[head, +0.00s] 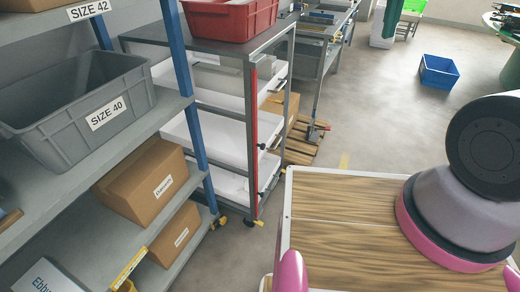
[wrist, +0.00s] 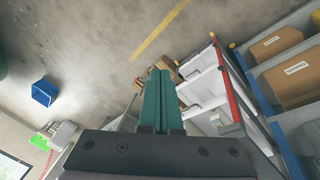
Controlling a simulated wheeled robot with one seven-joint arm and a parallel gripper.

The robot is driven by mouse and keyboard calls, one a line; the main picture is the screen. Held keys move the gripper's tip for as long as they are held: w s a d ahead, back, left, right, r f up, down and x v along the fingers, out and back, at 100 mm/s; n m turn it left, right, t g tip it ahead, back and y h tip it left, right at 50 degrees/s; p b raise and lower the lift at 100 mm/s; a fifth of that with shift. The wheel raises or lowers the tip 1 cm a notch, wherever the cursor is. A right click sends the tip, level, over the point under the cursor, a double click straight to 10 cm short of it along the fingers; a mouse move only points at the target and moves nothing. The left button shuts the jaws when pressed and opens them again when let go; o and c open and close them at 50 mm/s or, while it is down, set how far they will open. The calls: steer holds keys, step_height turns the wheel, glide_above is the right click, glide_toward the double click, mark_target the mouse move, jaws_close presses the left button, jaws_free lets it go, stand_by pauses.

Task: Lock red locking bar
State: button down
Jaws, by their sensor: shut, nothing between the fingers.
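The red locking bar (head: 254,142) is a thin upright strip on the front post of the grey trolley (head: 200,46) in the head view. The trolley holds several white trays beside it. In the wrist view the red bar (wrist: 228,83) runs slantwise along the trolley's edge, to the right of my gripper. My gripper (wrist: 160,76) shows its green fingers closed together with nothing between them. It is apart from the bar. The fingers are not visible in the head view.
A shelf at left holds a grey SIZE 40 bin (head: 80,107) and cardboard boxes (head: 143,181). A red bin (head: 230,18) stands on the trolley top. A blue crate (head: 438,71) lies on the open floor at right. A pallet (head: 303,140) lies behind the trolley.

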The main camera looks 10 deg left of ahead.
mark_target(262, 148)
steer(key=w+a+f+n+t+h, duration=0.2)
steer(key=w+a+f+n+h, duration=0.1)
steer(key=a+f+n, duration=0.7)
steer(key=w+a+f+n+t+h, duration=0.2)
steer(key=w+a+f+n, duration=0.25)
steer(key=a+f, duration=0.55)
steer(key=s+a+f+n+t+y, duration=0.1)
steer(key=s+a+f+n+t, duration=0.1)
steer(key=f, duration=0.6)
steer(key=s+a+f+n+t+y, duration=0.2)
steer(key=s+a+f+n, duration=0.2)
steer(key=a+f+n, duration=0.2)
steer(key=s+a+f+n+t+y, duration=0.1)
steer(key=s+a+f+n, duration=0.2)
steer(key=f+n, duration=0.4)
step_height(262, 148, down, 3)
steer(key=shift+s+a+f+t+y, duration=0.15)
steer(key=shift+s+a+t+y, duration=0.2)
steer(key=shift+a, duration=0.35)
steer(key=shift+w+n, duration=0.1)
steer(key=shift+n, duration=0.15)
steer(key=x, duration=1.4)
steer(key=shift+w+d, duration=0.1)
